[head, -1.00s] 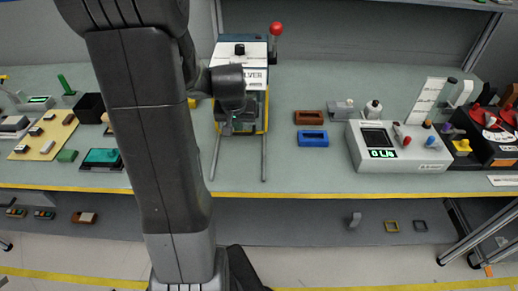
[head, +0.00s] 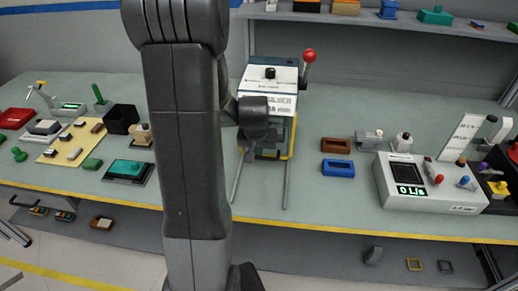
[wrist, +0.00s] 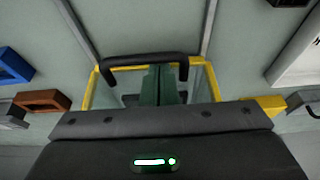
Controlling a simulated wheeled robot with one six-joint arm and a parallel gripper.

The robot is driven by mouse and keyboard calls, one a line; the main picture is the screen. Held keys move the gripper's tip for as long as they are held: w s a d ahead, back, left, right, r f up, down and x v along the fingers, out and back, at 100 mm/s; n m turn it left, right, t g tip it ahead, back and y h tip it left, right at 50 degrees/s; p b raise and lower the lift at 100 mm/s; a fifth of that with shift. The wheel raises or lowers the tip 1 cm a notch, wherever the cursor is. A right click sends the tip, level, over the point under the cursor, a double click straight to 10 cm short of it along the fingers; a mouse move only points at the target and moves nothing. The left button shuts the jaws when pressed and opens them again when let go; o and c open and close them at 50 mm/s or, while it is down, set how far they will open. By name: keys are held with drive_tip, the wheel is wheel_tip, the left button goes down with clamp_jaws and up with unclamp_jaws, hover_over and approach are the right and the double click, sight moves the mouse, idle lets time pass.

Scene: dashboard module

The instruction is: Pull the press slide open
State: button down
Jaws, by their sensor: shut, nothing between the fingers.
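The press (head: 270,88) stands on the bench, with a white top and a red-knobbed lever. Two thin rails (head: 286,185) run from its base towards the front edge. The slide shows in the wrist view as a yellow frame (wrist: 200,66) between the rails, with a black bar handle (wrist: 145,59) across it. The slide sits at the press end of the rails. My gripper (head: 246,152) is shut and empty in front of the press, close to the handle. My wrist hides part of the press front. I cannot tell whether my fingers touch the handle.
A brown block (head: 336,145) and a blue block (head: 338,169) lie right of the rails. A grey box with a green display (head: 430,185) stands farther right. A black open box (head: 121,118) is at left. The bench between rails and front edge is clear.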

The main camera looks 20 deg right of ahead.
drive_tip(key=s+a+b, duration=0.1)
drive_tip(key=s+a, duration=0.2)
drive_tip(key=s, duration=0.2)
drive_tip(key=s+a+b, duration=0.1)
drive_tip(key=s+a, duration=0.2)
drive_tip(key=s, duration=0.2)
drive_tip(key=s+a+b, duration=0.2)
drive_tip(key=s+a, duration=0.1)
drive_tip(key=s, duration=0.2)
drive_tip(key=shift+s+a, duration=0.2)
drive_tip(key=shift+r, duration=0.1)
